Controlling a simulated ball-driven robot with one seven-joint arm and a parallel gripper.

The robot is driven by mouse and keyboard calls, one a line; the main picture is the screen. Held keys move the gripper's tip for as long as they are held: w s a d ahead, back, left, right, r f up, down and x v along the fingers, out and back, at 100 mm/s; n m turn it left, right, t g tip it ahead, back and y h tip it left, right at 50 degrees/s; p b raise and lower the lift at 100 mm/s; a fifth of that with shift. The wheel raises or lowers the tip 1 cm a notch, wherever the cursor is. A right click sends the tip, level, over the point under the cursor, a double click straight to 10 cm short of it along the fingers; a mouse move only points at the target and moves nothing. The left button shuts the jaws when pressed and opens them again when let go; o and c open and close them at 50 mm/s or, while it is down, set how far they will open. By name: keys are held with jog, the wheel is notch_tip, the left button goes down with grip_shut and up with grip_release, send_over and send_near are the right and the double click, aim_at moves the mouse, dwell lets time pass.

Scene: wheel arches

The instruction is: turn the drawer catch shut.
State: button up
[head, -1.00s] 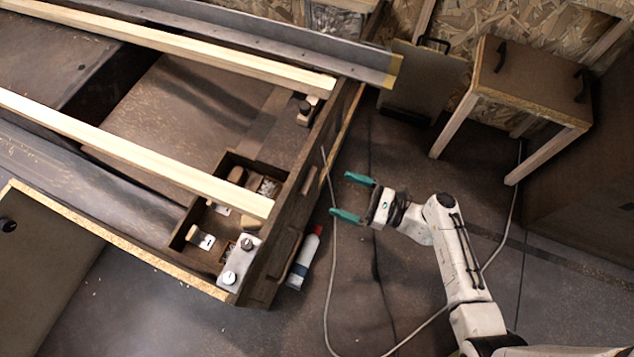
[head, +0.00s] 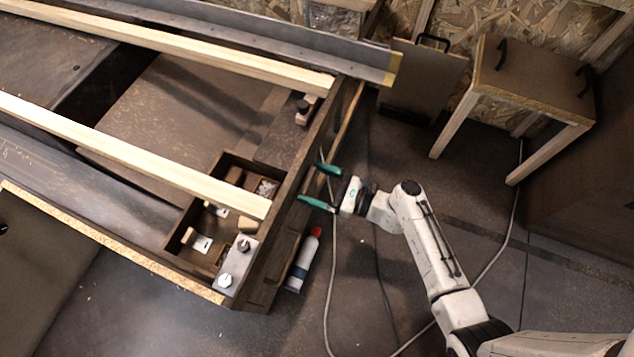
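The dark wooden bench frame (head: 275,240) has a long side wall facing my arm. A small brown wooden piece (head: 306,181) on the outer face of that wall looks like the drawer catch; it is small and its exact angle is hard to tell. My gripper (head: 311,182) is open, with its two green fingers pointing left at the wall. One finger is above and one below the wooden piece in the picture. I cannot tell whether the fingers touch it. Nothing is seen held.
A compartment tray (head: 172,240) with small parts sits in the bench corner, beside a metal plate (head: 236,266) with two knobs. A white bottle with a red cap (head: 303,262) lies by the wall. A cable (head: 329,300) runs over the floor. A small table (head: 535,80) stands at upper right.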

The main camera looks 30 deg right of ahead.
jog(key=c, duration=0.5)
jog(key=shift+n, duration=0.4)
jog(key=n+b, duration=0.6)
jog(key=n, duration=1.1)
jog(key=shift+s+f, duration=0.1)
jog(key=shift+f, duration=0.05)
